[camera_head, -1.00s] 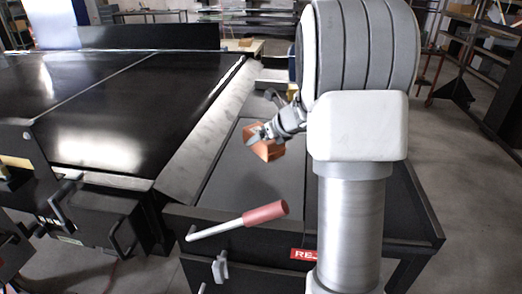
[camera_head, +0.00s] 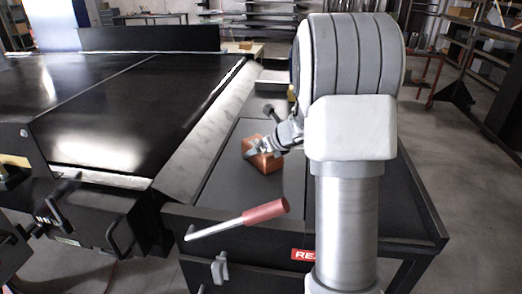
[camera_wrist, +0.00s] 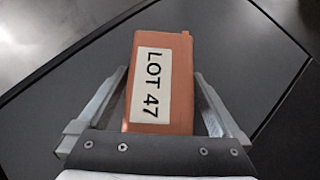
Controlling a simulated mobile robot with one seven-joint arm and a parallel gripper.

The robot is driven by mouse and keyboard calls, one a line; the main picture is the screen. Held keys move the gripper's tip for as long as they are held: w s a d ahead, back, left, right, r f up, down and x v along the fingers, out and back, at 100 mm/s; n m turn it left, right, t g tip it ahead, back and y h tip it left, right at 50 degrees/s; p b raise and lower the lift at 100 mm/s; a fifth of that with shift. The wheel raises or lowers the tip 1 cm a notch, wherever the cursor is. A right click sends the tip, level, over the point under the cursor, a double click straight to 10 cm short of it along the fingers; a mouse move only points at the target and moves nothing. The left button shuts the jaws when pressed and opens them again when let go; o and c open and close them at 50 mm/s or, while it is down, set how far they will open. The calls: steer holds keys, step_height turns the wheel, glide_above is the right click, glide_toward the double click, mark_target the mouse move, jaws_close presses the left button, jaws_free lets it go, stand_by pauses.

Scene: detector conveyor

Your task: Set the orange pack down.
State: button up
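The orange pack (camera_head: 265,162), a small box with a white "LOT 47" label, is low over the dark top of the reject table (camera_head: 228,190). It looks level and at or very near that surface; the head view does not show clearly whether it touches. In the wrist view the pack (camera_wrist: 183,95) lies between the two fingers of my gripper (camera_wrist: 160,72), label facing the camera. The fingers are close along both its sides and look shut on it. My gripper also shows at the pack in the head view (camera_head: 262,147).
A lever with a red grip (camera_head: 265,212) sticks up at the table's front, near the red reject sign (camera_head: 303,254). The wide black conveyor (camera_head: 120,110) with a pale metal edge is to the left. The table top around the pack is clear.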

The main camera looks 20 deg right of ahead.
steer(key=shift+r+p, duration=0.3)
steer(key=p+v, duration=0.1)
steer(key=v, duration=1)
steer(key=shift+s, duration=0.4)
steer(key=shift+r, duration=0.1)
